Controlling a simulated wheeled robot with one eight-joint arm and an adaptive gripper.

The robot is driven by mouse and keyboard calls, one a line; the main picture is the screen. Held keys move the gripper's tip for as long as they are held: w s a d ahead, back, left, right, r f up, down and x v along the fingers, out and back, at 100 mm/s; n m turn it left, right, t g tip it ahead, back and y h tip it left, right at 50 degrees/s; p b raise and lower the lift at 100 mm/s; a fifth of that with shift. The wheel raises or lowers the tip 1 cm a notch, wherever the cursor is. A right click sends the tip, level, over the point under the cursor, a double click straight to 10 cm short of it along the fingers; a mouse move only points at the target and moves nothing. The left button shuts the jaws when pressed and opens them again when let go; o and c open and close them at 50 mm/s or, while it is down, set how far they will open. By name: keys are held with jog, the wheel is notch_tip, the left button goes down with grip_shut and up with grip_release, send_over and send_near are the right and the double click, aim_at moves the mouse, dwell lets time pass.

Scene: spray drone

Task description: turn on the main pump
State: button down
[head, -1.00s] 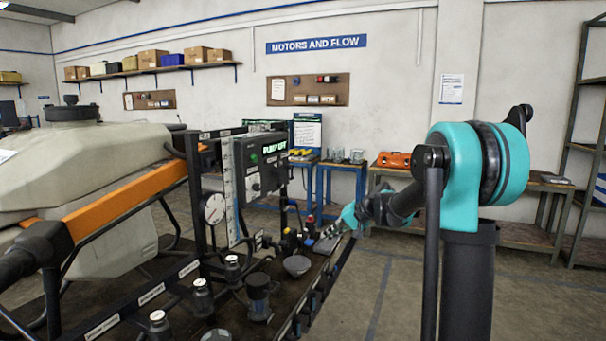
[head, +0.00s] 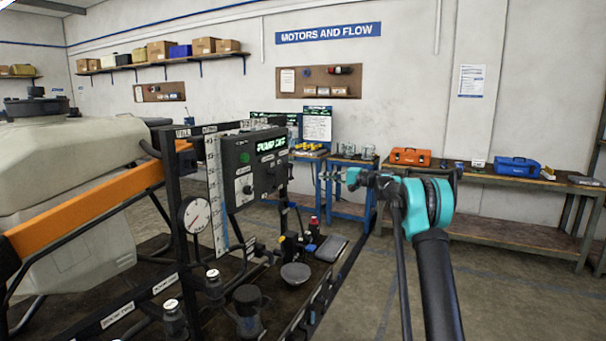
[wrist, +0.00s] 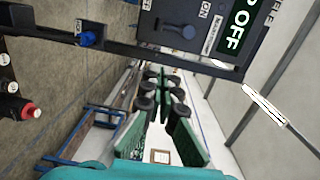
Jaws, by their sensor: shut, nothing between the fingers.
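The dark control box (head: 240,182) stands upright on the drone frame in the head view. Its green display (head: 271,145) reads "PUMP OFF". A green round button (head: 245,158) and a pale round knob (head: 247,189) are on its face. In the wrist view the box appears at the top, with a dark lever switch (wrist: 178,29) beside an "ON" label and the display (wrist: 236,25) ending in "OFF". My gripper (head: 326,175) is shut and empty, in the air to the right of the box and apart from it. Its teal and black fingers (wrist: 162,78) show in the wrist view.
A pressure gauge (head: 194,215) and several capped bottles are on the rig. A grey bowl-shaped part (head: 295,275) lies below the box. Blue tables, an orange toolbox (head: 411,156) and a blue toolbox (head: 517,167) stand behind. Floor to the right is clear.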

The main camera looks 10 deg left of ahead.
jog(key=shift+w+d+r, duration=0.15)
jog(key=shift+w, duration=0.7)
jog(key=a, duration=1.1)
jog(key=shift+s+a, duration=0.3)
jog(key=shift+a, duration=0.05)
